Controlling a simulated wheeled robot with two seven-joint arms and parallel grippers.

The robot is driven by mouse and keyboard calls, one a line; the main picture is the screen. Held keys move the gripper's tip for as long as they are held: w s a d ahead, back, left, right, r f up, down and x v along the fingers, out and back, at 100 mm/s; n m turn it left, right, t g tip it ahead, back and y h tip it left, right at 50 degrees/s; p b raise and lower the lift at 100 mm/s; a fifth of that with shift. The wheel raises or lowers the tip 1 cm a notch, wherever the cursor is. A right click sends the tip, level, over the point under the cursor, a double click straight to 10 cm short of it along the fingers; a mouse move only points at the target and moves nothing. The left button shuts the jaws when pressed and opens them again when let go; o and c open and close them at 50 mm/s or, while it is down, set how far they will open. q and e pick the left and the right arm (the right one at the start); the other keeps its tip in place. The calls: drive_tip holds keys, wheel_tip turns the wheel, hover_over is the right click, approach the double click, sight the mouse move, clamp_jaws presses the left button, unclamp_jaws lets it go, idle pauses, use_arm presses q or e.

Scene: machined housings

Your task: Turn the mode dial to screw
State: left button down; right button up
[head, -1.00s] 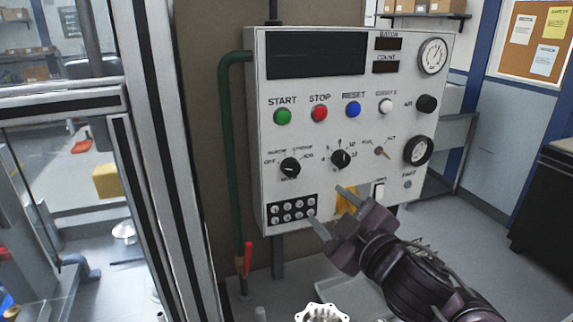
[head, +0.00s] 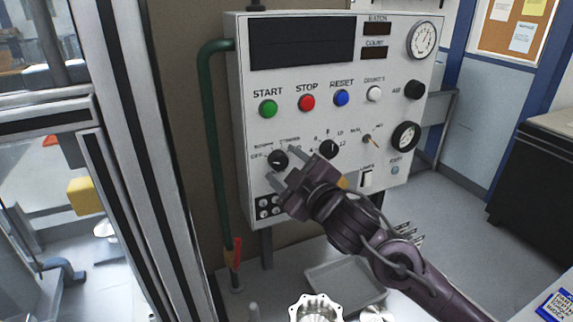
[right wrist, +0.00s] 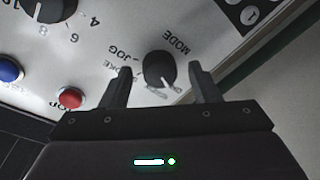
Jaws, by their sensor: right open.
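The mode dial (head: 278,159) is a round black knob at the lower left of the white control panel. In the right wrist view the dial (right wrist: 159,69) has a white pointer mark toward the lower right, on the side where the panel carries its OFF label. The small labels around it are partly hidden or too blurred to read. My right gripper (head: 281,165) is open in front of the panel, its fingers on either side of the dial. In the right wrist view the gripper (right wrist: 159,80) shows a gap between each finger and the knob. My left gripper is not in view.
The selector knob (head: 329,149) is just right of my gripper. Green start (head: 268,108), red stop (head: 307,102) and blue reset (head: 341,98) buttons sit above. A green pipe (head: 211,150) runs left of the panel. A grey tray (head: 345,283) and metal housing (head: 316,308) lie below.

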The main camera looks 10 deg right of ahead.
drive_tip(key=c, duration=1)
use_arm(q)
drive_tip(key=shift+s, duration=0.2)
use_arm(e)
drive_tip(key=shift+m, duration=0.3)
drive_tip(key=m, duration=0.3)
drive_tip(key=shift+f+m+p, duration=0.15)
drive_tip(key=shift+m+p, duration=0.15)
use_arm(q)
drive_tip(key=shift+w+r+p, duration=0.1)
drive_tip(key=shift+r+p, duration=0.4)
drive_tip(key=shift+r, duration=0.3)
use_arm(e)
drive_tip(key=m, duration=0.4)
drive_tip(key=shift+a+m+t, duration=0.1)
drive_tip(key=shift+m+t, duration=0.3)
drive_tip(key=shift+f, duration=0.1)
